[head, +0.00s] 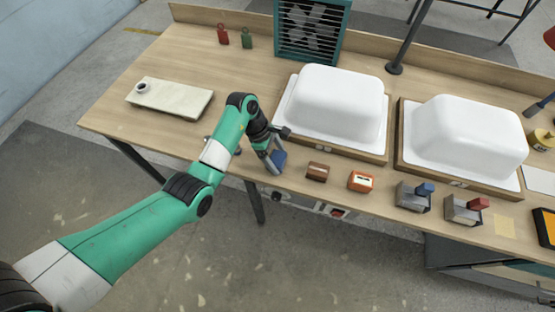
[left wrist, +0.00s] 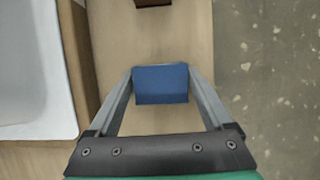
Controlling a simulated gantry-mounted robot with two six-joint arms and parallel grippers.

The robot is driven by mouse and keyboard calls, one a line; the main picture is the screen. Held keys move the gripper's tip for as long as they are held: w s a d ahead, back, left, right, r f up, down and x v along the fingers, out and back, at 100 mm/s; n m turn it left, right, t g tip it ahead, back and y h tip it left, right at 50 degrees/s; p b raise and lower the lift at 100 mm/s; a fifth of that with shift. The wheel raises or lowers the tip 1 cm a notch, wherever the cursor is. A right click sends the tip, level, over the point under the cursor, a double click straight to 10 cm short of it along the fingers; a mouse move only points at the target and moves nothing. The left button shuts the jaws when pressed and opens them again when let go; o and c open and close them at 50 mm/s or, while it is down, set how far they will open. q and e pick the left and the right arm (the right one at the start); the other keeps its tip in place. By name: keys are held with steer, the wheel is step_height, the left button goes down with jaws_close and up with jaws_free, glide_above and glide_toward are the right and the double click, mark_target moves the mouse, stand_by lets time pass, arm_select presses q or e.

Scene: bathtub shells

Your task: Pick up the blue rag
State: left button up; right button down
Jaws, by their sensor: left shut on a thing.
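The blue rag shows in the left wrist view (left wrist: 161,84) as a small blue block-like piece between my two fingertips. It also shows in the head view (head: 280,157), near the table's front edge. My left gripper (head: 274,161) points down and is shut on the rag, with a finger at each side of it in the left wrist view (left wrist: 161,82). I cannot tell whether the rag touches the table top. My right gripper is not in view.
The wooden table (head: 230,62) carries two white tub shells (head: 340,100) (head: 468,135) on wooden bases, right of my left gripper. A brown block (head: 318,171) and an orange block (head: 361,181) sit along the front edge. A pale slab (head: 175,98) lies at left.

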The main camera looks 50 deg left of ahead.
mark_target(282, 159)
arm_select(q)
steer(key=shift+c, duration=1.3)
steer(key=shift+r+p, duration=0.3)
steer(key=shift+r, duration=0.2)
step_height(282, 159, up, 3)
steer(key=shift+f+p, duration=0.1)
steer(key=shift+p, duration=0.8)
steer(key=s+d+r+p, duration=0.6)
steer(key=s+r+p, duration=0.3)
steer(key=s+p, duration=0.3)
steer(key=shift+s+p, duration=0.35)
steer(key=shift+p, duration=0.35)
